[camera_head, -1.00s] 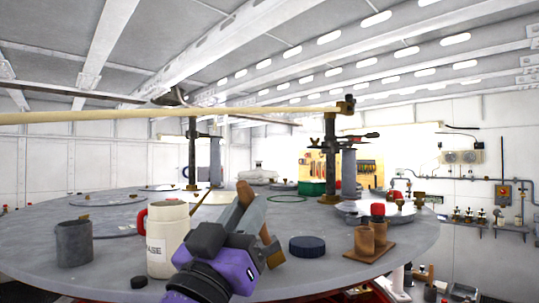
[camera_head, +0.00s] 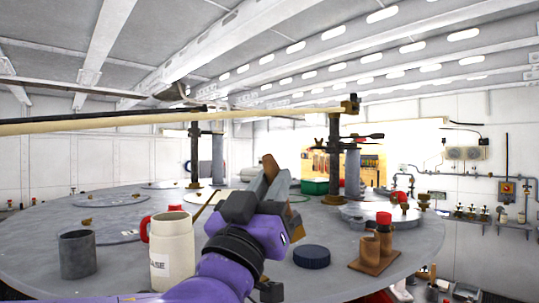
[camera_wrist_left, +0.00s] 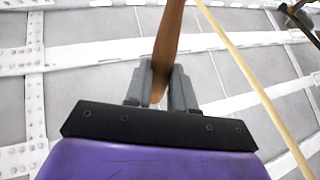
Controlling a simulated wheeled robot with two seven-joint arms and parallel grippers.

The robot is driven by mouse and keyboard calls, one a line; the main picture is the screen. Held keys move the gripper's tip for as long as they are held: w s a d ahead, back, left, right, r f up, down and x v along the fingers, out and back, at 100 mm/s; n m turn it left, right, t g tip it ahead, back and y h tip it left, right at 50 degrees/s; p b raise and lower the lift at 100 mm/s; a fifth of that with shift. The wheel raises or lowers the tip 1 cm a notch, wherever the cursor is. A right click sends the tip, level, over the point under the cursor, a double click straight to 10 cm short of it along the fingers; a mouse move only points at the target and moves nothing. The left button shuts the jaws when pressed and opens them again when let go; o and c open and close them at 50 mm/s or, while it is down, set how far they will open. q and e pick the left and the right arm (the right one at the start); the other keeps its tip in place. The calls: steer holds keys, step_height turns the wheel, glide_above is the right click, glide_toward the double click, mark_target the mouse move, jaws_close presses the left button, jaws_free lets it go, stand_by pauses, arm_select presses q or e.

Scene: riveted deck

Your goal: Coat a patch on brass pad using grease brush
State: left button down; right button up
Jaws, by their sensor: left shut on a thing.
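My left gripper (camera_head: 277,187) reaches over the near middle of the round grey table. It is shut on the brown handle of the grease brush (camera_wrist_left: 168,45), which stands up between the fingers in the left wrist view. In the head view only a bit of the brown handle (camera_head: 270,168) shows, and the brush's bristle end is hidden. A white grease jar (camera_head: 172,240) with a red handle stands left of the gripper, its label partly readable. A pale tan flat patch (camera_head: 205,198) lies behind the gripper; I cannot tell whether it is the brass pad. My right gripper is out of view.
A grey cup (camera_head: 77,254) stands left of the jar. A dark blue lid (camera_head: 312,256) lies right of the gripper. A wooden block with cylinders (camera_head: 374,248) sits at the right. Posts (camera_head: 334,160) carry a long pale pole (camera_head: 250,116) across the table.

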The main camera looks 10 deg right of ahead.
arm_select(q)
steer(key=shift+w+d+r+p, duration=0.1)
steer(key=shift+w+r+p, duration=0.1)
steer(key=shift+r+p, duration=0.55)
steer(key=shift+r, duration=0.45)
steer(key=shift+s+r, duration=0.15)
steer(key=shift+s, duration=0.05)
steer(key=shift+w, duration=0.15)
stand_by(0.5)
